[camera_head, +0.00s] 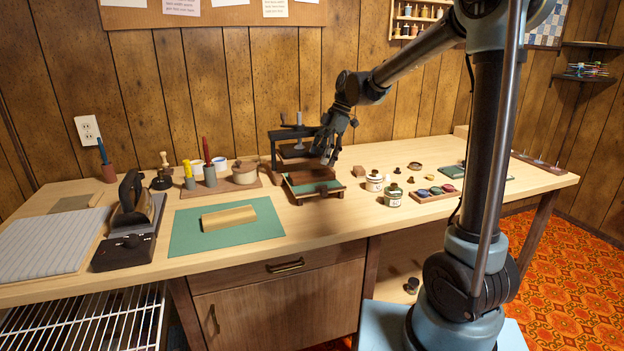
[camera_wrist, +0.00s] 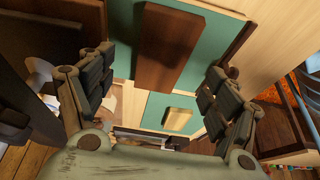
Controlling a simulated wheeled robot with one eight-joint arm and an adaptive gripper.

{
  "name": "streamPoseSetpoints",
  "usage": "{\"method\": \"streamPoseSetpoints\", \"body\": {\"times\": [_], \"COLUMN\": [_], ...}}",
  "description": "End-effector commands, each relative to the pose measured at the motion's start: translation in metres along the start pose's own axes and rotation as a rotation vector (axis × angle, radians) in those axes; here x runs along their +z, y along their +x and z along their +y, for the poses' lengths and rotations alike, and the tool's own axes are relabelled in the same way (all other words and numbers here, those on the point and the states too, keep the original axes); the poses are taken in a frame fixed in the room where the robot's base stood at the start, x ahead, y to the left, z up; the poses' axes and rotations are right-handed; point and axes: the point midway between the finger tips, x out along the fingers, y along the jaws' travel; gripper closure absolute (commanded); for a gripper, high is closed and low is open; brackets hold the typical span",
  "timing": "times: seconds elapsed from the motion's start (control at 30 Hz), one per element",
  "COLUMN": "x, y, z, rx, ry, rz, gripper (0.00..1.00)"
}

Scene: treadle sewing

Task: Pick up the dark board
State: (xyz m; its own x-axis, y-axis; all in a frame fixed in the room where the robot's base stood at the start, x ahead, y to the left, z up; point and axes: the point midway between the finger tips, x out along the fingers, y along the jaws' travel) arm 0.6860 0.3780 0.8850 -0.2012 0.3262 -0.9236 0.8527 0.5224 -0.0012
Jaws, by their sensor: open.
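The dark board (camera_wrist: 170,45) is a brown rectangular block in the wrist view, lying on a green pad (camera_wrist: 215,45). In the head view the dark board (camera_head: 311,175) is partly visible on the small green-topped stand (camera_head: 317,188) in front of the black press (camera_head: 290,135). I cannot tell the exact height of the fingertips above the board.
A tan block (camera_head: 228,217) lies on a green mat (camera_head: 185,238) to the left. Jars (camera_head: 393,195) and a tray of coloured pads (camera_head: 437,193) stand to the right. A wooden rack with stamps and a pot (camera_head: 244,173) is left of the press.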

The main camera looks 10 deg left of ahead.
Motion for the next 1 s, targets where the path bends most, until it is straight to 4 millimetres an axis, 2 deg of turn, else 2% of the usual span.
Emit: {"method": "streamPoseSetpoints", "body": {"times": [0.23,0.53,0.87,1.0], "x": [-0.003,-0.007,-0.007,-0.007], "y": [0.015,0.052,0.059,0.058], "z": [-0.001,-0.004,-0.004,-0.004], "rx": [-0.001,0.000,0.000,0.000], "ry": [-0.002,-0.002,0.000,0.000], "rz": [0.000,0.000,0.000,0.000], "gripper": [0.18,0.18,0.18,0.48]}}
